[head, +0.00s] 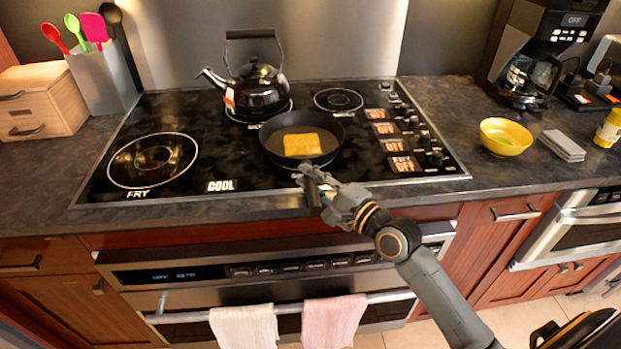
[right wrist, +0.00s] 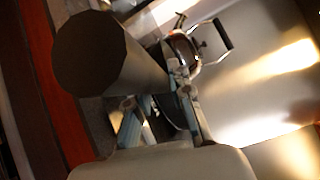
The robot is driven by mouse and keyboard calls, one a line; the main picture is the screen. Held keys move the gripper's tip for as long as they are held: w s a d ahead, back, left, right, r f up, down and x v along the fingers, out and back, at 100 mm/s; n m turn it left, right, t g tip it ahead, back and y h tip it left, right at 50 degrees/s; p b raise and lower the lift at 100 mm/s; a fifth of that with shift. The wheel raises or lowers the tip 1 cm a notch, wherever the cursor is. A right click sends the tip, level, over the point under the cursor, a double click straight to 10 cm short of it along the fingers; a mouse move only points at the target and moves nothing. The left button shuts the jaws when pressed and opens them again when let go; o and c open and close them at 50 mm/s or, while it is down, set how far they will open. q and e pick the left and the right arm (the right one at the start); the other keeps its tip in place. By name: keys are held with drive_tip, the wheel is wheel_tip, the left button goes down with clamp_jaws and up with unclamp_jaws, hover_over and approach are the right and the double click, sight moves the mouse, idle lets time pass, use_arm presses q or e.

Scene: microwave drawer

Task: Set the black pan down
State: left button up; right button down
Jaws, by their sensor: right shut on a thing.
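The black pan (head: 327,126) is at the middle front of the black stovetop (head: 230,172), level or nearly so. A yellow square slice of food (head: 302,144) lies in it. I cannot tell whether the pan's bottom touches the glass. Its handle points toward the front edge, and my right gripper (head: 318,188) is shut on it. In the right wrist view, the handle's thick dark end (right wrist: 95,55) looms close and my right gripper's fingers (right wrist: 160,112) show beside it. My left gripper is not in view.
A ringed burner (head: 152,160) at left and one (head: 338,100) at back right are bare. Control knobs (head: 425,139) line the right side. A yellow bowl (head: 505,136) and coffee maker (head: 525,62) stand further right.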

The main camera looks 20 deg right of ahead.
drive_tip(key=c, duration=1.7)
unclamp_jaws()
drive_tip(key=shift+f, duration=0.15)
drive_tip(key=o, duration=0.5)
drive_tip(key=b+v, duration=0.2)
drive_tip(key=v, duration=1)
drive_tip(key=shift+r, duration=0.2)
